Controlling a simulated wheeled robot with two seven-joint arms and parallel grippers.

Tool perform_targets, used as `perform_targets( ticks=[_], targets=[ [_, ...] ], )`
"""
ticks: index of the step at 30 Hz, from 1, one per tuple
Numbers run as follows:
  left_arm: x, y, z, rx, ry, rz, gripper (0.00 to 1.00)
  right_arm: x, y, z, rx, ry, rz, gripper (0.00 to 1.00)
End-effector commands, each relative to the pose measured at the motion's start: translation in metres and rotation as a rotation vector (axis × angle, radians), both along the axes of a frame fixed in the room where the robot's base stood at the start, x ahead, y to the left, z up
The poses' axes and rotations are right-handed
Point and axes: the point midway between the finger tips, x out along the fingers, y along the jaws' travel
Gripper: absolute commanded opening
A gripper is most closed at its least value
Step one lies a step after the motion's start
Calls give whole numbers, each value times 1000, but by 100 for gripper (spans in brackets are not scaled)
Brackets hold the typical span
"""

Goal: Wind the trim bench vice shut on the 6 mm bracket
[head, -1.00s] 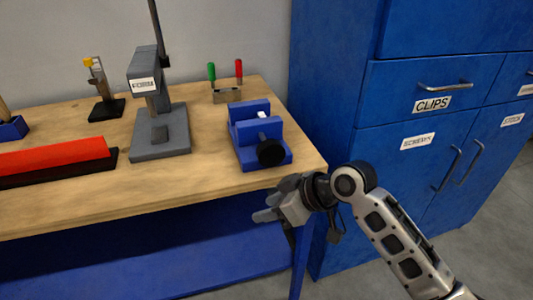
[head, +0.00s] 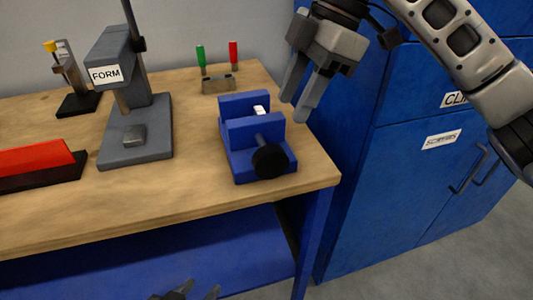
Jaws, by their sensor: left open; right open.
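The blue bench vice (head: 240,165) sits at the right end of the wooden bench, with its round black handle (head: 270,161) facing the front. A small pale metal piece (head: 260,110), perhaps the bracket, shows between the vice's two jaws; whether both jaws touch it cannot be told. My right gripper (head: 298,105) is open and empty, fingers pointing down, above and just right of the vice, apart from it. My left gripper (head: 189,293) shows only its dark tips at the bottom edge, in front of and below the bench top, open.
A grey press labelled FORM (head: 135,130) stands left of the vice. Behind is a small holder (head: 219,85) with green and red handled tools. A red bar (head: 35,158) lies at the left. Blue cabinets (head: 400,190) stand close to the right. Bench in front of the vice is clear.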

Motion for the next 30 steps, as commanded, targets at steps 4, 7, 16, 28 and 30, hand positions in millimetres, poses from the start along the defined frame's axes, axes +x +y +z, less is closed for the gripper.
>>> perform_targets(
  ticks=[4,7,16,28,30],
  targets=[
    [-4,-1,-6,-7,10,1,43,-5,12,-34,-1,3,1,42],
    [-3,-1,-5,-11,5,1,43,-7,20,-54,-1,3,1,42],
    [-2,-1,-4,-13,-5,2,43,-13,39,-100,1,1,-1,42],
    [0,-1,-3,-11,-10,1,43,-14,44,-111,2,-1,-1,42],
    [0,-1,-3,-11,-10,1,43,-14,44,-111,2,-1,-1,42]
  ],
)
